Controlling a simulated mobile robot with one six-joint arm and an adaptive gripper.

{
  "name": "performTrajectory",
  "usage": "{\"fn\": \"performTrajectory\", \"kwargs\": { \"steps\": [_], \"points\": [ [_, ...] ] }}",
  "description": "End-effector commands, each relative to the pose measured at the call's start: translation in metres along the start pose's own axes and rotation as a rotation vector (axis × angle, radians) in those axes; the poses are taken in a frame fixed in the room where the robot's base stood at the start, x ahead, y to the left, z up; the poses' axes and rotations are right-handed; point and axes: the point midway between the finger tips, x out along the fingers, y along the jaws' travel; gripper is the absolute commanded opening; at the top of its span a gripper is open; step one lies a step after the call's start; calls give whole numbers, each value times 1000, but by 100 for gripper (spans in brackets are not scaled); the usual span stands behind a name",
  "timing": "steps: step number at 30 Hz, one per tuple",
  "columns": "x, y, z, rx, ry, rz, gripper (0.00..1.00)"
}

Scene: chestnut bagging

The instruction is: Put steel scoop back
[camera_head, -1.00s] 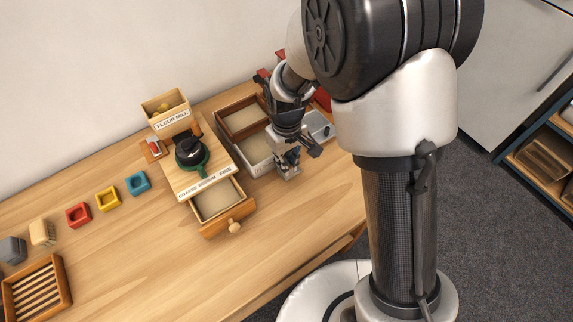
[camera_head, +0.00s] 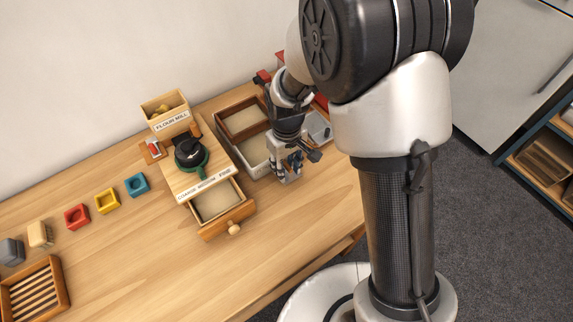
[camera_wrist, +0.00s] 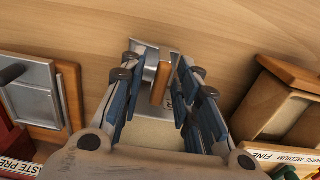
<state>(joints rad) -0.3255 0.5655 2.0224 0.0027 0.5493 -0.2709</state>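The steel scoop, with a grey metal part (camera_wrist: 150,58) and a short wooden handle (camera_wrist: 160,84), shows between my fingertips in the wrist view. My gripper (camera_wrist: 157,75) points down with its blue-padded fingers on both sides of the handle. Gaps show beside the handle, so the fingers look partly open and not closed on it. In the head view my gripper (camera_head: 286,168) is low at the front end of the pale flour bin (camera_head: 252,158). The scoop is mostly hidden there, and I cannot tell whether it touches the table.
Colored cups, including a blue one (camera_head: 137,184), stand farther left. The table front is clear.

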Motion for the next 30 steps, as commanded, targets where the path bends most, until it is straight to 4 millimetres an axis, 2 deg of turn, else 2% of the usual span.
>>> {"fn": "performTrajectory", "kwargs": {
  "steps": [5, 8, 15, 21, 25, 30],
  "points": [
    [-9, 0, -1, 0, 3, 1, 30],
    [-26, 0, -1, 0, 4, 1, 30],
    [-80, 0, -1, 0, 4, 1, 30],
    [-111, 0, -1, 0, 2, 1, 30],
    [-121, 0, 0, 0, 1, 0, 30],
    [-124, 0, 0, 0, 0, 0, 30]
  ]
}}
